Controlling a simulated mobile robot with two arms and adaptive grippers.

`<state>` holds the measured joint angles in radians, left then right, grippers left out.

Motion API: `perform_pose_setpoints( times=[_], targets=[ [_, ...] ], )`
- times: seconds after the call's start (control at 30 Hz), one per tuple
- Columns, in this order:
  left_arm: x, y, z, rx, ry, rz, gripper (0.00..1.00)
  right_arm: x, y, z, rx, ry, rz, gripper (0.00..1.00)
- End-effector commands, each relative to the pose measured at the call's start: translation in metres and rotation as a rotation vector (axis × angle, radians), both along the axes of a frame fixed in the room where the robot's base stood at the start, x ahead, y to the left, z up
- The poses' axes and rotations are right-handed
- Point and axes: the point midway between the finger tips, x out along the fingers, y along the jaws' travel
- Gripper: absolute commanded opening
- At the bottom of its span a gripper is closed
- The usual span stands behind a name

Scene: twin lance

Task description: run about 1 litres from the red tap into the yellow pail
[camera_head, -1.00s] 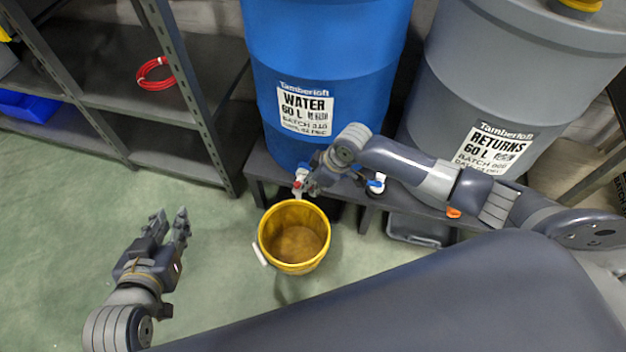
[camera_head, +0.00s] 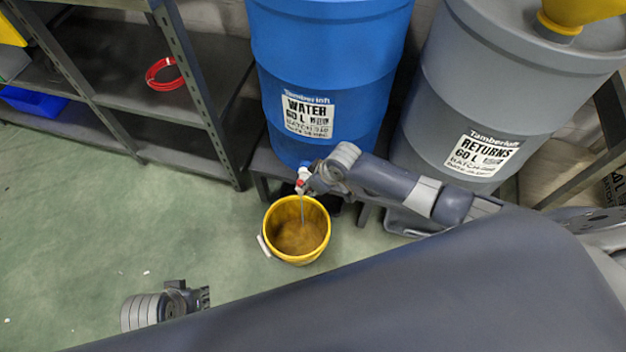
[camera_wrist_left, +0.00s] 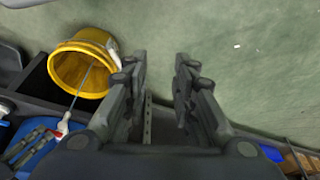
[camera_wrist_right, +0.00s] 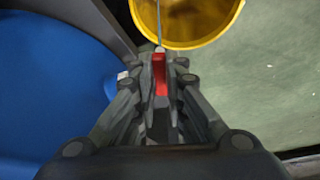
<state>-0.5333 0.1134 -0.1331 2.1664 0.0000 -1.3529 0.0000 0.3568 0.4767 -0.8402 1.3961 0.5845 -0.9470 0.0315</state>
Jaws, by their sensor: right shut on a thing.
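The red tap (camera_head: 300,182) sits low on the front of the blue water drum (camera_head: 318,80). My right gripper (camera_head: 308,185) is at the tap, and in the right wrist view its fingers are shut on the red tap handle (camera_wrist_right: 160,75). A thin stream of water (camera_head: 303,210) falls from the tap into the yellow pail (camera_head: 268,225), which stands upright on the floor below. The stream also shows in the left wrist view (camera_wrist_left: 82,82). The exact water level is hard to tell. My left gripper (camera_wrist_left: 160,75) is open and empty, away from the pail.
A grey returns drum (camera_head: 450,100) with a yellow funnel stands right of the blue drum. A dark shelf rack (camera_head: 205,100) with a red hose coil (camera_head: 163,72) stands at the left. The green floor left of the pail is clear.

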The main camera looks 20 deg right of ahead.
Motion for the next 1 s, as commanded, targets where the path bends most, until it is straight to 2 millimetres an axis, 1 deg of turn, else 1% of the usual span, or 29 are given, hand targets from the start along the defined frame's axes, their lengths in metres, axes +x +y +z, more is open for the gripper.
perform_pose_setpoints(
  times=[0.03,0.2,0.4,0.57,0.83,0.87,0.9,0.93,1.0],
  targets=[
    [0.000,0.000,-0.007,0.001,0.007,-0.001,0.25,0.001,0.001,0.004,0.002,-0.002,-0.014,0.00],
    [-0.001,-0.001,-0.035,0.001,0.022,-0.003,0.25,0.000,0.003,0.003,0.003,-0.004,-0.053,0.00],
    [-0.004,-0.001,-0.061,0.001,0.032,-0.005,0.25,-0.001,0.004,0.003,0.002,-0.005,-0.087,0.00],
    [-0.006,-0.001,-0.069,0.002,0.034,-0.006,0.25,-0.001,0.005,0.002,0.003,-0.004,-0.097,0.00],
    [-0.005,-0.001,-0.069,0.002,0.033,-0.006,0.25,-0.001,0.005,0.001,0.004,-0.005,-0.097,0.00],
    [-0.005,-0.001,-0.069,0.002,0.034,-0.006,0.25,-0.001,0.005,0.001,0.004,-0.005,-0.097,0.16],
    [-0.005,-0.001,-0.069,0.002,0.034,-0.006,0.25,-0.001,0.005,0.001,0.003,-0.004,-0.097,0.25],
    [-0.005,-0.001,-0.069,0.002,0.034,-0.006,0.25,-0.001,0.005,0.001,0.003,-0.004,-0.097,0.32],
    [-0.005,-0.001,-0.069,0.002,0.034,-0.006,0.25,-0.001,0.004,0.001,0.002,-0.003,-0.097,0.32]
  ],
)
